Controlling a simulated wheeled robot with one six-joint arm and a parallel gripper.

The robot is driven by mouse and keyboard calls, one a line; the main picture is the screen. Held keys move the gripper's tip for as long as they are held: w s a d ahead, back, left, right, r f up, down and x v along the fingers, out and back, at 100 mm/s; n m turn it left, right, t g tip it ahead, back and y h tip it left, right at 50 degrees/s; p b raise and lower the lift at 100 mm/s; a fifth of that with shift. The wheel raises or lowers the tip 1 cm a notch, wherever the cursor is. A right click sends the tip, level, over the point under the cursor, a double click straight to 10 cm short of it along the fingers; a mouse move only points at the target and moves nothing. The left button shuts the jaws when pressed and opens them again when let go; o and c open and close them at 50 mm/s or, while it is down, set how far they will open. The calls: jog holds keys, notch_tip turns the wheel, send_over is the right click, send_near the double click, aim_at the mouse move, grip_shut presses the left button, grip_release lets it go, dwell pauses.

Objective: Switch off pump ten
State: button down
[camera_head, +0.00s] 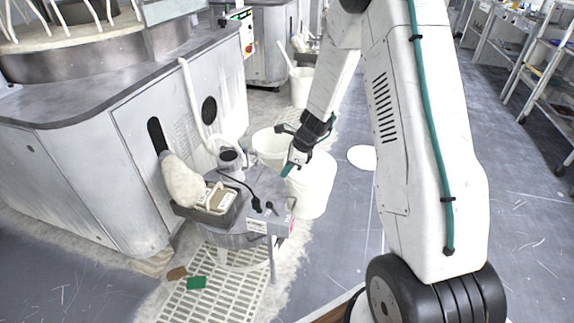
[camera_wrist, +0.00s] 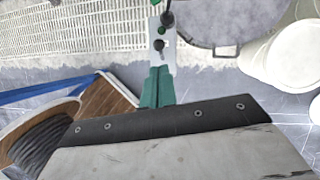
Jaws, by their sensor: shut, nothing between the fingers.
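A small grey control box (camera_head: 272,225) sits at the front edge of a round grey stand (camera_head: 232,241). Black toggle-like parts stand on its top, and a white label is on its front; I cannot read a pump number. In the wrist view the box top (camera_wrist: 155,27) shows as a narrow light plate with dark knobs and a green spot. My gripper (camera_head: 287,171) is shut and empty, above and to the right of the box in the head view. In the wrist view its green fingers (camera_wrist: 158,72) point at the plate's near end; whether they touch it is unclear.
A grey tray (camera_head: 213,217) with a pale bottle-like item (camera_head: 183,181) shares the stand. White buckets (camera_head: 312,190) stand close behind my gripper. A large polishing machine (camera_head: 95,150) fills the left. A floor grating (camera_head: 215,290) lies below. Floor to the right is mostly clear.

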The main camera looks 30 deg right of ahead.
notch_tip(320, 180, up, 2)
jog(key=shift+w+d+r, duration=0.1)
dwell(0.6)
